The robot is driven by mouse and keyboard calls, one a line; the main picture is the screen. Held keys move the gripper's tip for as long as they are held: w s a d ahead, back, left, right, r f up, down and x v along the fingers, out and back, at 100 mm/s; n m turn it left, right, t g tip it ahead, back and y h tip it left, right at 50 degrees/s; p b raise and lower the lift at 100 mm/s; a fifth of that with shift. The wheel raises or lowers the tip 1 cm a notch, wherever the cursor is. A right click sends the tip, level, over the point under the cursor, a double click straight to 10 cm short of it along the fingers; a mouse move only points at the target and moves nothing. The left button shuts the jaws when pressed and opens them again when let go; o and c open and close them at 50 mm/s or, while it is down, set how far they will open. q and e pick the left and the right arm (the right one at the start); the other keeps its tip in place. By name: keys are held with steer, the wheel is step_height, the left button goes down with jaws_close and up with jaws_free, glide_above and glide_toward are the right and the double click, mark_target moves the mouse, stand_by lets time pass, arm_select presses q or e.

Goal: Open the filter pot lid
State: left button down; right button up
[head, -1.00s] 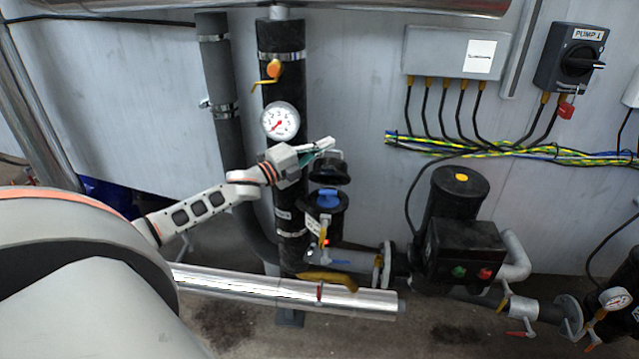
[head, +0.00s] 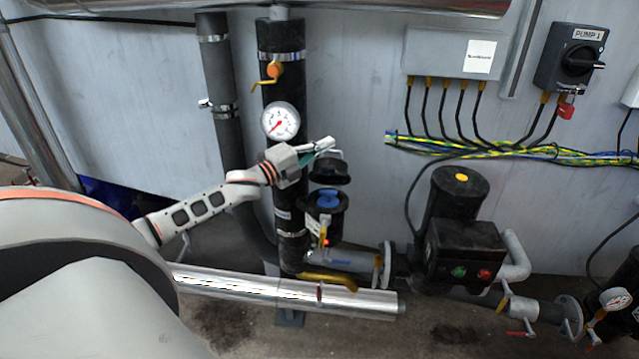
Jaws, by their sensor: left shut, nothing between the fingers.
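The filter pot (head: 334,222) is a black upright housing left of the pump, with a blue round part (head: 328,197) showing at its top. Its black lid (head: 330,174) is raised above the pot, with a gap between them, and has a pale metal handle (head: 338,154) on top. My left gripper (head: 328,144) is shut and empty, its fingertips close beside the handle at the lid's upper left. I cannot tell whether the fingertips touch the handle. My right gripper is not in view.
A pressure gauge (head: 281,121) sits on the black vertical pipe behind my left wrist. A yellow lever (head: 330,279) and a shiny horizontal pipe (head: 350,299) lie below the pot. The black pump (head: 465,240) stands right.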

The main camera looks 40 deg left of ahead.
arm_select(q)
steer(key=shift+s+d+f, duration=0.1)
steer(key=shift+f, duration=0.25)
stand_by(0.5)
steer(key=shift+s+f, duration=0.15)
steer(key=shift+s, duration=0.35)
steer(key=r+v, duration=0.1)
steer(key=v, duration=0.9)
steer(key=shift+s+a+f, duration=0.15)
steer(key=shift+s+a, duration=0.2)
steer(key=shift+s, duration=0.05)
